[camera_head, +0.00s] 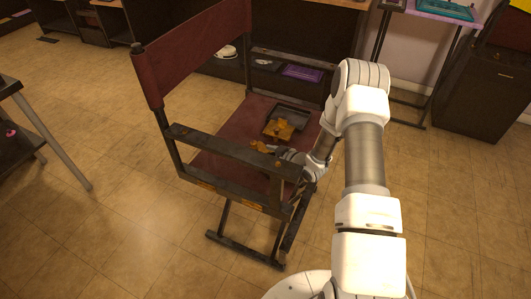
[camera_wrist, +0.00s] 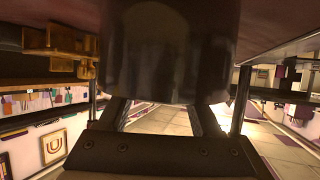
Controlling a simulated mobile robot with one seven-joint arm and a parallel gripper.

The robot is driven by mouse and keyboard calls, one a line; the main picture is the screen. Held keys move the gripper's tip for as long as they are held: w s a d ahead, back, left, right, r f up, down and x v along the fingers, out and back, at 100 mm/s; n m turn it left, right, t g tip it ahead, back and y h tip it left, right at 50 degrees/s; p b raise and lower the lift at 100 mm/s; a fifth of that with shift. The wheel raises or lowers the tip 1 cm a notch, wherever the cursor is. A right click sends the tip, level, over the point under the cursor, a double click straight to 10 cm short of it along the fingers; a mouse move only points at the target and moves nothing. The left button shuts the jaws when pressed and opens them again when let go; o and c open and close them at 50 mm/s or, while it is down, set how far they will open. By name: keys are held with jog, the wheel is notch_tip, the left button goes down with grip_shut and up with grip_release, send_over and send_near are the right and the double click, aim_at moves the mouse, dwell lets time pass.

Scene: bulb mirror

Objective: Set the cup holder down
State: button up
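In the head view my gripper (camera_head: 283,152) is low over the front right part of the chair's dark red seat (camera_head: 225,138), by the near armrest. A small orange-brown piece (camera_head: 263,147) shows right at its fingertips. In the wrist view a large dark rounded body (camera_wrist: 165,50), possibly the cup holder, fills the upper middle. My two fingers (camera_wrist: 162,112) stand apart and run up behind its lower edge. Their tips are hidden, so I cannot tell whether they grip it. A brassy piece (camera_wrist: 60,42) shows at the upper left of the wrist view.
On the seat lie a dark tray (camera_head: 293,112) and an orange-brown object (camera_head: 279,129) at its near edge. The chair's near armrest (camera_head: 230,150) and far armrest (camera_head: 290,57) flank the seat. A side table (camera_head: 20,112) stands left. Tiled floor is clear around the chair.

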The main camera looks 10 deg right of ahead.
jog(key=shift+o, duration=0.7)
jog(key=shift+r, duration=0.2)
jog(key=p+v, duration=0.2)
jog(key=v, duration=1)
jog(key=d+r+m+g+h, duration=0.15)
jog(key=r+h, duration=0.25)
jog(key=r, duration=0.8)
jog(key=d+r+m+h, duration=0.1)
jog(key=d+r+h, duration=0.25)
jog(key=r, duration=0.75)
jog(key=s+a+r+m+g, duration=0.1)
jog(key=s+a+r, duration=0.2)
jog(key=s, duration=0.5)
jog(key=s+a+r+m+g, duration=0.1)
jog(key=s+a+r, duration=0.3)
jog(key=s, duration=0.5)
jog(key=s+a+r+m+g, duration=0.2)
jog(key=s+r, duration=0.3)
jog(key=s, duration=0.4)
jog(key=shift+s+a+y, duration=0.25)
jog(key=shift+a+y, duration=0.1)
jog(key=shift+a, duration=0.35)
